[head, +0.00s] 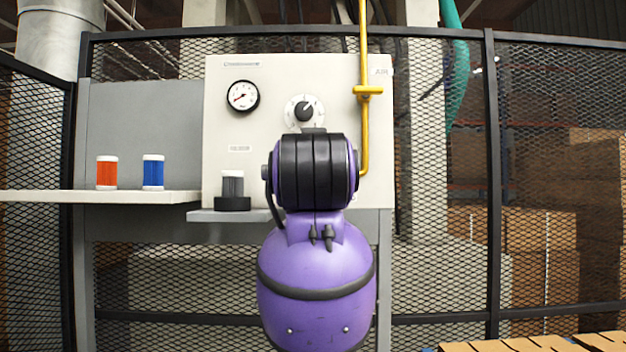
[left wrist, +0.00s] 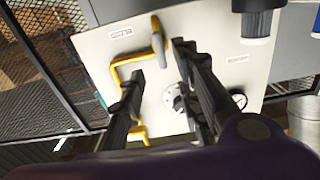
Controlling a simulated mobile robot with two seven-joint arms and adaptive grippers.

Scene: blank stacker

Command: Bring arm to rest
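A purple arm of mine rises through the centre of the head view, and its wrist hides any gripper there. In the left wrist view my left gripper (left wrist: 158,62) is open, its two black fingers apart with nothing held between them. Beyond the fingers is a pale control panel (head: 245,130) with a dial gauge (head: 242,95), a black rotary knob (head: 304,110) and a yellow pipe (head: 364,60). The yellow pipe (left wrist: 122,66) also shows near the fingers in the left wrist view; whether they touch it is unclear. My right gripper is in neither view.
An orange canister (head: 107,173) and a blue canister (head: 153,173) stand on a white shelf (head: 60,196) at left. A grey canister (head: 232,185) sits in a black holder (head: 233,204) on a ledge below the panel. Mesh fencing surrounds the panel; a wooden pallet (head: 540,344) lies lower right.

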